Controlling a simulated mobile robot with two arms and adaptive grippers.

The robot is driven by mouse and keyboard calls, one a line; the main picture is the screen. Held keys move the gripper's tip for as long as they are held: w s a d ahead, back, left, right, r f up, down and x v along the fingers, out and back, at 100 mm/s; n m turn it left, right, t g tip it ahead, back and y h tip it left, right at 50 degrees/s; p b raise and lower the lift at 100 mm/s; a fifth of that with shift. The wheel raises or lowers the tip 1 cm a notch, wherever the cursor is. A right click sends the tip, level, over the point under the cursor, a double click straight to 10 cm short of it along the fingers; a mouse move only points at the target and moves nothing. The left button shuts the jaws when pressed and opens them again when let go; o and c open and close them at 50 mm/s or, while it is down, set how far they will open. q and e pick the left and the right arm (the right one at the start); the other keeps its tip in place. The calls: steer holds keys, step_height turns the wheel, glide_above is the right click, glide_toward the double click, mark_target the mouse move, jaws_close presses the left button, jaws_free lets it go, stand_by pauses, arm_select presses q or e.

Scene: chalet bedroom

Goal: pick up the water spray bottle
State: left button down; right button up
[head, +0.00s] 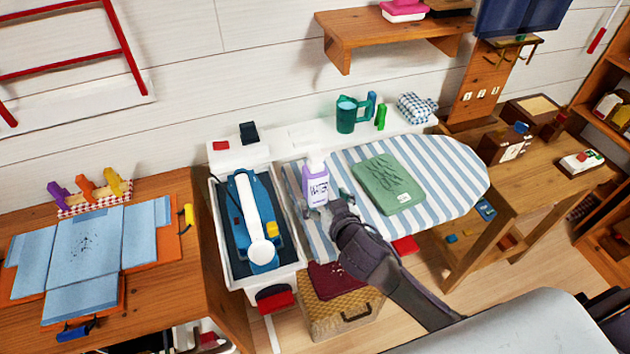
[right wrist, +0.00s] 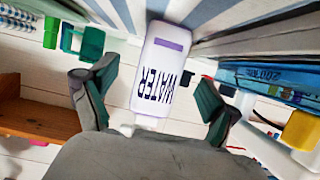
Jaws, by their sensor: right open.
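The water spray bottle (head: 316,188), white and lilac with dark lettering, stands upright at the left end of the striped ironing board (head: 452,172). My right gripper (head: 325,206) is at the bottle's near side, its fingers open. In the right wrist view the bottle (right wrist: 162,62) appears upside down, its WATER label showing between the two spread fingers of the gripper (right wrist: 155,88). Gaps show on both sides, and I see no finger touching it. The gripper's palm hides part of the bottle's top in that view. My left gripper is not in view.
A blue and white iron (head: 258,215) sits in a white tray (head: 214,236) just left of the bottle. A folded green cloth (head: 388,182) lies on the board to the right. A teal mug (head: 346,115) stands on the white ledge behind. A woven box (head: 342,315) is below.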

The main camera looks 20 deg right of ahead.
mark_target(315, 189)
steer(key=shift+p+x, duration=0.65)
steer(key=shift+x, duration=2.55)
steer(key=shift+s+a+f, duration=0.1)
steer(key=shift+a+f, duration=0.05)
steer(key=c, duration=1.4)
steer(key=shift+c, duration=0.8)
